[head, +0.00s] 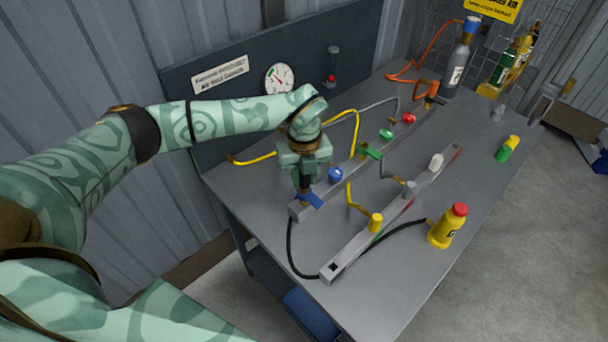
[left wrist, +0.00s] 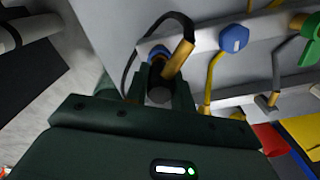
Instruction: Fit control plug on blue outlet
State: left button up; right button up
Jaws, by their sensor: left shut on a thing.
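My left gripper (head: 305,184) is over the near left end of the back rail and points down. In the left wrist view its fingers (left wrist: 159,92) are shut on a dark round plug (left wrist: 159,96). A brass elbow (left wrist: 178,60) with a black hose shows just beyond the plug. The blue outlet (head: 311,201) shows at the rail end, right under the fingers. I cannot tell whether the plug is seated on it or just above it. A separate blue knob (head: 335,174) stands to the right; it also shows in the left wrist view (left wrist: 234,39). My right gripper is out of view.
A black hose (head: 291,255) loops over the table to a yellow bottle (head: 445,228) with a red cap. The front rail (head: 345,258) carries a yellow cap (head: 375,223). Green and red knobs stand farther along the back rail. The table's right side is mostly clear.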

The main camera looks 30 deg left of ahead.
pick_arm(q)
jog(key=shift+f+b, duration=0.35)
jog(key=shift+f, duration=0.45)
jog(key=o, duration=1.1)
